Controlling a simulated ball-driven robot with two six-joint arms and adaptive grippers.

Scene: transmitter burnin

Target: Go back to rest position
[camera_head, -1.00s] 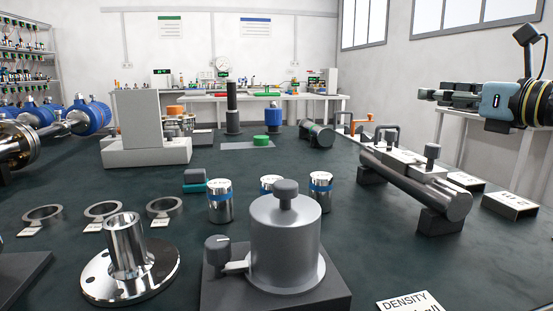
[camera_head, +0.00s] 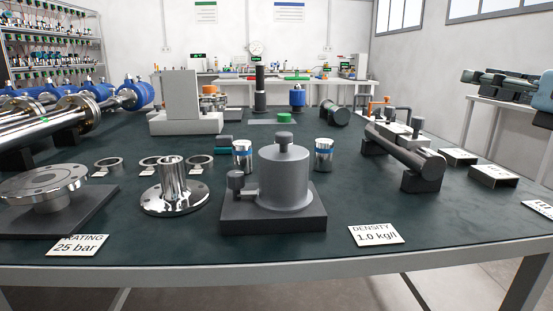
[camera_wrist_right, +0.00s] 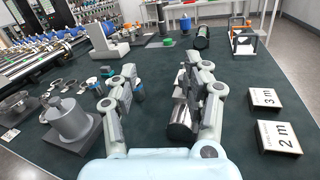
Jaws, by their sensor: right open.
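My right gripper (camera_head: 492,78) shows at the right edge of the head view, above and beyond the table's right side, with its arm partly cut off by the frame. In the right wrist view, its two grey fingers (camera_wrist_right: 160,66) are spread wide apart. Nothing is held between them, and the dark table top shows in the gap. The metal cylinder on its dark supports (camera_head: 408,152) lies on the table to the left of the gripper; the right finger partly covers it in the wrist view. My left gripper is not in view.
The dark table (camera_head: 350,205) carries a grey pot-like device (camera_head: 283,175), a flanged metal piece (camera_head: 174,190), several rings, and blue-ended transmitters (camera_head: 140,92) at left. Label blocks (camera_wrist_right: 278,137) lie at the right. The table's front edge (camera_head: 300,276) is clear.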

